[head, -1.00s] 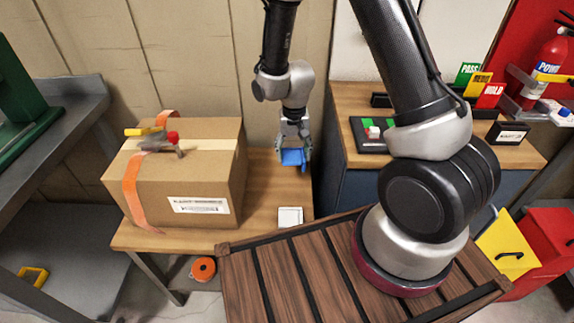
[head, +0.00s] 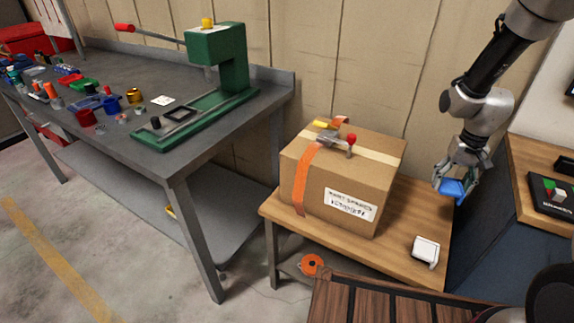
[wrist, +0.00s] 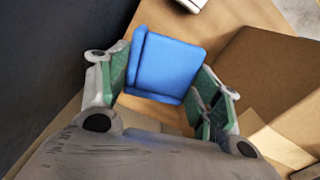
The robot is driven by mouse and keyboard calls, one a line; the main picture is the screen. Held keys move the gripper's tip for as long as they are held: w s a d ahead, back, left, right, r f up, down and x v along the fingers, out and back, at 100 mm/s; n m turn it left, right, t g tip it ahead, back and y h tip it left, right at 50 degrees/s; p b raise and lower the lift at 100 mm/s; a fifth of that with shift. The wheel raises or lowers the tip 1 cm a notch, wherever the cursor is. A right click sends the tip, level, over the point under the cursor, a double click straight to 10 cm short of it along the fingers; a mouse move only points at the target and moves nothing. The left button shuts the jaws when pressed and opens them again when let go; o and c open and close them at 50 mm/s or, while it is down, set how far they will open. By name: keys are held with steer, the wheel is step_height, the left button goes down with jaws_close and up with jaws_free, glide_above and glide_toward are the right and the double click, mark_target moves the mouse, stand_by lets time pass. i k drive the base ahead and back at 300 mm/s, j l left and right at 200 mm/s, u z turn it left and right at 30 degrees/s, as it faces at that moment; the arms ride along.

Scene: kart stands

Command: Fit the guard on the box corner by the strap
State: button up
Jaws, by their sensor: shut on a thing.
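A cardboard box (head: 335,184) with a white label stands on the small wooden table. An orange strap (head: 302,180) runs over its top and down its front left side, with a red-knobbed tensioner (head: 336,138) on top. My gripper (head: 457,180) is to the right of the box, above the table and apart from the box. It is shut on the blue guard (head: 453,188). In the wrist view the guard (wrist: 165,66) sits between the two green-padded fingers, and the box (wrist: 275,75) shows at the right.
A white block (head: 426,250) lies on the wooden table (head: 385,245) right of the box. A grey workbench (head: 190,150) with a green press (head: 222,60) stands at the left. An orange strap roll (head: 311,264) is under the table. A dark-sided cabinet (head: 490,235) stands close on the right.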

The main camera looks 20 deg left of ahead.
mark_target(288, 159)
steer(key=k+j, duration=0.15)
steer(key=j, duration=0.25)
steer(key=k+j, duration=0.15)
steer(key=j, duration=0.2)
steer(key=k+j, duration=0.1)
steer(key=j, duration=0.3)
steer(key=k+j, duration=0.15)
steer(key=j, duration=0.2)
